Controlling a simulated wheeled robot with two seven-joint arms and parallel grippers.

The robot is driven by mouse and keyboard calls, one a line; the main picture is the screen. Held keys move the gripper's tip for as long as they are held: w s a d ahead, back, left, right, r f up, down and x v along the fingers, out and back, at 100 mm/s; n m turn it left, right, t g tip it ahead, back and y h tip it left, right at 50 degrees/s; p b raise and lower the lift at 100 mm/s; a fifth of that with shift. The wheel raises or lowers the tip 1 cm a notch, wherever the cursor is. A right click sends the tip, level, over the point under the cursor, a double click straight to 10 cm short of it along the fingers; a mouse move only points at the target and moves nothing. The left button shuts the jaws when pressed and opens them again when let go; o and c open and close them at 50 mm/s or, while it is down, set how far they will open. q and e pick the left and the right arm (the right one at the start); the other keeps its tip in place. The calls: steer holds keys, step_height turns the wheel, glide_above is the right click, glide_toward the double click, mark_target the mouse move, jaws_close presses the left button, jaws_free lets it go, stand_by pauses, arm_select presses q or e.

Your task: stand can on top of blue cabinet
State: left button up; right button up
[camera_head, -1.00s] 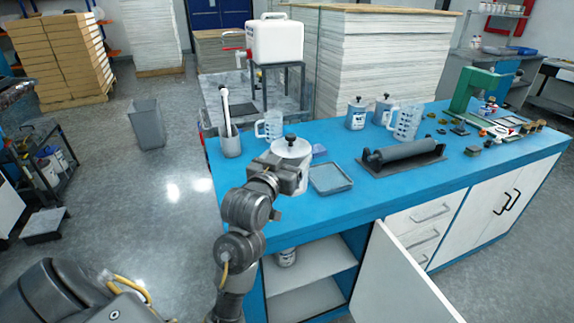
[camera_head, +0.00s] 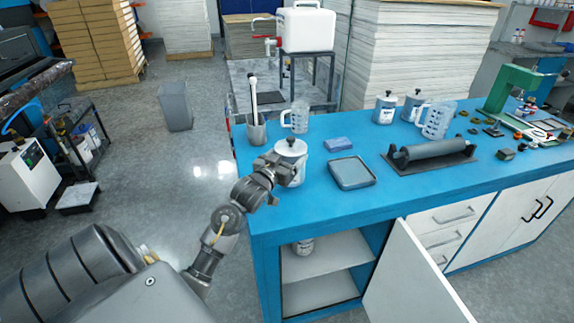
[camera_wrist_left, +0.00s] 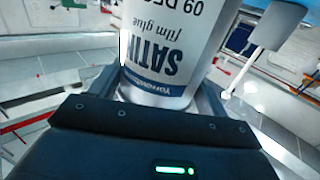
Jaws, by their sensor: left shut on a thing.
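The can (camera_head: 291,160) is white with a dark lid knob and stands upright in the head view, over the left part of the blue cabinet top (camera_head: 315,205). My left gripper (camera_head: 287,173) is shut on the can from the near side. I cannot tell whether the can's base touches the top. In the left wrist view the can (camera_wrist_left: 170,50) fills the space between the fingers, with its "SATIN film glue" label upside down. My right gripper is not in view.
A tray (camera_head: 352,172), blue block (camera_head: 340,145), measuring jug (camera_head: 296,117) and tool holder (camera_head: 256,131) stand close by. A roller (camera_head: 433,150) lies to the right. Another can (camera_head: 304,246) is inside the cabinet, whose door (camera_head: 408,280) hangs open.

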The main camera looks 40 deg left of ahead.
arm_select(q)
steer(key=f, duration=0.3)
steer(key=shift+a+p, duration=0.2)
steer(key=shift+p, duration=0.1)
steer(key=shift+f, duration=0.1)
steer(key=shift+f, duration=0.15)
steer(key=o, duration=2)
steer(key=shift+d, duration=0.1)
steer(key=s, duration=0.4)
steer(key=s+d+b, duration=0.1)
steer(key=s, duration=0.3)
steer(key=s+d, duration=0.1)
steer(key=s, duration=0.2)
steer(key=shift+s, duration=0.4)
steer(key=shift+d, duration=0.1)
